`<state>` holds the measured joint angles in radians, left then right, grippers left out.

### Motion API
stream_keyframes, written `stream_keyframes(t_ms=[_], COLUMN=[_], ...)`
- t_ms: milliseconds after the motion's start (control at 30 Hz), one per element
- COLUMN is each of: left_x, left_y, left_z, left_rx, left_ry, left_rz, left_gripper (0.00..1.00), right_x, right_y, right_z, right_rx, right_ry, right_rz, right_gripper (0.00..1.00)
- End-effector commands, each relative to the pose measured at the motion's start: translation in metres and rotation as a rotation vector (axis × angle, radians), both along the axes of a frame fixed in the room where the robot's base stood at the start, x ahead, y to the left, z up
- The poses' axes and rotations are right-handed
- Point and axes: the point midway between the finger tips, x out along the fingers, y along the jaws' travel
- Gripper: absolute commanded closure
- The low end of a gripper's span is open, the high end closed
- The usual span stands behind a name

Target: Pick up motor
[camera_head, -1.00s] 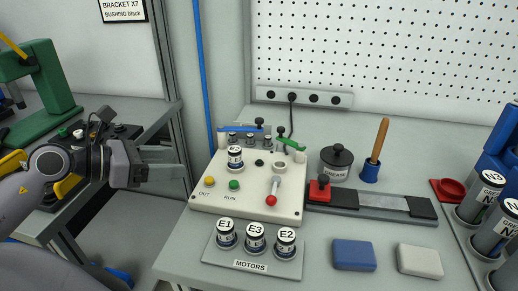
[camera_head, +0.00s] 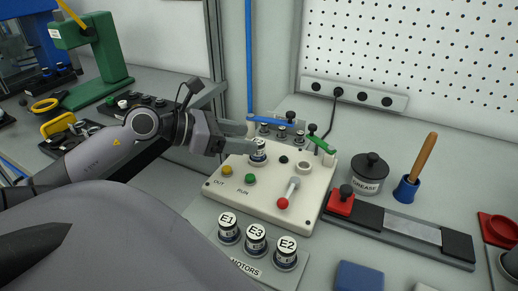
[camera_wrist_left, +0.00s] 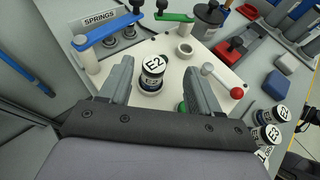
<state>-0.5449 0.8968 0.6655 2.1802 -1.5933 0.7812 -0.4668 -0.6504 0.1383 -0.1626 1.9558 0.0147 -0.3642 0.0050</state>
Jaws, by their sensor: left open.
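A motor (camera_head: 258,152), dark with white bands and a white cap, stands upright on the cream panel (camera_head: 225,190). In the left wrist view this motor (camera_wrist_left: 152,73) has a cap that seems to read E2. My left gripper (camera_head: 246,137) is open beside it. In the wrist view the fingers (camera_wrist_left: 160,72) lie on either side of the motor, with gaps between. Motors E1 (camera_head: 228,228), E3 (camera_head: 256,239) and E2 (camera_head: 286,253) stand on the MOTORS tray (camera_head: 246,267). My right gripper is not in view.
The panel bears yellow and green buttons, a red-knobbed lever (camera_head: 288,192) and a white ring (camera_head: 303,167). Behind it, a blue bar (camera_head: 272,119) and green clamp (camera_head: 322,144) stand near the springs.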

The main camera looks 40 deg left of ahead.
Motion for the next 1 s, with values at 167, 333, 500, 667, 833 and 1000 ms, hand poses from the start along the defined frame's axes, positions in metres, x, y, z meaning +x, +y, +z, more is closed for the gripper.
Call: stream_keyframes(t_ms=[167, 333, 500, 667, 833, 1000], left_x=[0.012, 0.028, 0.038, 0.041, 0.041, 0.041], left_y=[-0.002, -0.007, -0.013, -0.015, -0.015, -0.015], left_z=[-0.010, -0.020, -0.026, -0.027, -0.028, -0.028], left_rx=[0.001, 0.001, 0.001, 0.000, 0.000, 0.000], left_ry=[0.002, -0.002, 0.000, 0.000, 0.000, 0.000], left_rz=[-0.001, -0.001, 0.000, 0.000, 0.000, -0.001], left_gripper=[0.37, 0.37, 0.37, 0.37, 0.37, 0.80], right_x=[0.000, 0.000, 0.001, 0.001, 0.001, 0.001], right_y=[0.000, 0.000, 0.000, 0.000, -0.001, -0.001], right_z=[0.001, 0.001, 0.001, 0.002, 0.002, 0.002], right_rx=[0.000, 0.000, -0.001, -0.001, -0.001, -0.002], right_ry=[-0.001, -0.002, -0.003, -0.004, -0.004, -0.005], right_rz=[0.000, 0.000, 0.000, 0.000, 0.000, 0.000], right_gripper=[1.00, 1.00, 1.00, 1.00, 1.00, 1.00])
